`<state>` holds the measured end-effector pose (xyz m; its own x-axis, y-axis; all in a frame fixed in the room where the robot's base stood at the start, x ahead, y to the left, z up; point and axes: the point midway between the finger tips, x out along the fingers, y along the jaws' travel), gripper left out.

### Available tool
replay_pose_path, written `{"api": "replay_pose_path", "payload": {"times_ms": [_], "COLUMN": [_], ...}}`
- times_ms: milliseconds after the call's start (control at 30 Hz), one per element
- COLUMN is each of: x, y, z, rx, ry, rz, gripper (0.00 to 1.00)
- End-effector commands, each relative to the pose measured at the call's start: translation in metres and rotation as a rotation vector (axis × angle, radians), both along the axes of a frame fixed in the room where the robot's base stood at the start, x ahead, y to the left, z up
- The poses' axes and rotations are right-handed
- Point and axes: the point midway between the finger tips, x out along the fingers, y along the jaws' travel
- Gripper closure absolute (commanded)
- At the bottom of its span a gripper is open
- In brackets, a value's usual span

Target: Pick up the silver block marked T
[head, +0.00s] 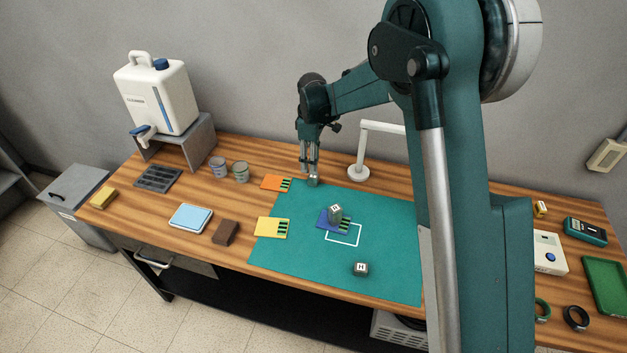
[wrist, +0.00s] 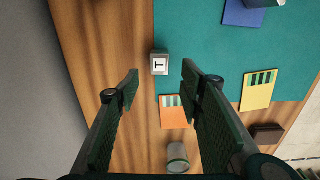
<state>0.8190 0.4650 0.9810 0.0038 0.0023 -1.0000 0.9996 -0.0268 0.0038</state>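The silver block marked T (wrist: 159,64) sits at the mat's edge with its white T face toward the wrist camera. In the head view a small part of the block (head: 313,182) shows just below my gripper (head: 311,170). My gripper (wrist: 161,83) is open in the wrist view, with nothing between its fingers. The block appears beyond the fingertips, roughly centred between them, and looks apart from both. The exact height of the fingertips above it is hard to tell.
An orange card (head: 276,183) lies beside the block. A lettered block (head: 335,213) stands on a blue card, and a block marked H (head: 360,269) stands on the green mat (head: 290,254). Tins (head: 241,172) and a white stand (head: 358,171) are nearby.

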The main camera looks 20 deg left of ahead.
Motion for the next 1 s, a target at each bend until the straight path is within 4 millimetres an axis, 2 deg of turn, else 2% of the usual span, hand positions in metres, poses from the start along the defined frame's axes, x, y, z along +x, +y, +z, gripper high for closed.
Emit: {"api": "replay_pose_path", "payload": {"times_ms": [467,800,1000], "x": [0.000,0.000,0.000], "y": [0.004,0.005,0.004], "z": [-0.006,-0.029,-0.031], "rx": [-0.003,-0.003,-0.003], "ry": [0.004,0.004,0.004], "rz": [0.011,0.011,0.011], "gripper": [0.62,0.62,0.62]}}
